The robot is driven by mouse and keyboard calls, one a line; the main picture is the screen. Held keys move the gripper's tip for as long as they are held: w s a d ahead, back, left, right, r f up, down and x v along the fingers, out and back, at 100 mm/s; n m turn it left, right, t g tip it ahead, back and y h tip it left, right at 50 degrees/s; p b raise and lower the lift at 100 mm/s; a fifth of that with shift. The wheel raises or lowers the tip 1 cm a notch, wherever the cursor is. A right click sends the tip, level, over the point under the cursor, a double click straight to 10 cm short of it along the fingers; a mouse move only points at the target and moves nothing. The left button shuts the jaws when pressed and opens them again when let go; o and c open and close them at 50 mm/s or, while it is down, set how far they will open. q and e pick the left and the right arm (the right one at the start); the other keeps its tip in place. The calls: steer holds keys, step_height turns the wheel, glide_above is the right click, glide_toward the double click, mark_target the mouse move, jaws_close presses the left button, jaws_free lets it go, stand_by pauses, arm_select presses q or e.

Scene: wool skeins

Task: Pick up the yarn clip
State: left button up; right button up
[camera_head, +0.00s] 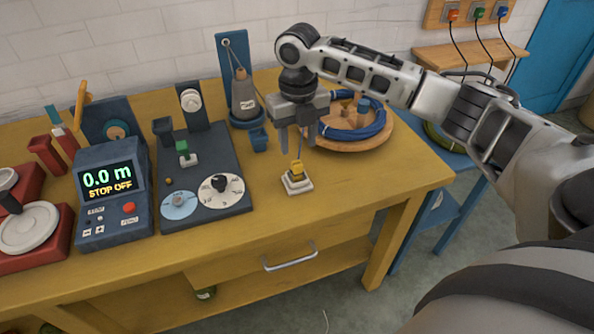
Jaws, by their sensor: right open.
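What looks like the yarn clip (297,168) is a small yellow piece standing upright on a pale square base (298,184), near the front edge of the yellow table. My right gripper (297,143) is open and points down just above the clip. Its two fingers are apart with nothing clearly held between them, and the clip's top is close below the fingertips. Whether the fingers touch it cannot be told. My left gripper is out of view.
A round wooden tray (376,143) with a blue coil (372,128) stands right behind the gripper. A dark dial panel (215,168) and a meter reading 0.0 m (108,180) stand to the left. The table (350,185) is bare right of the clip.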

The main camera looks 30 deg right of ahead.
mark_target(297, 163)
steer(key=f, duration=0.7)
steer(key=shift+s+a+f, duration=0.15)
steer(key=shift+s+a, duration=0.05)
steer(key=shift+a, duration=0.05)
jaws_close()
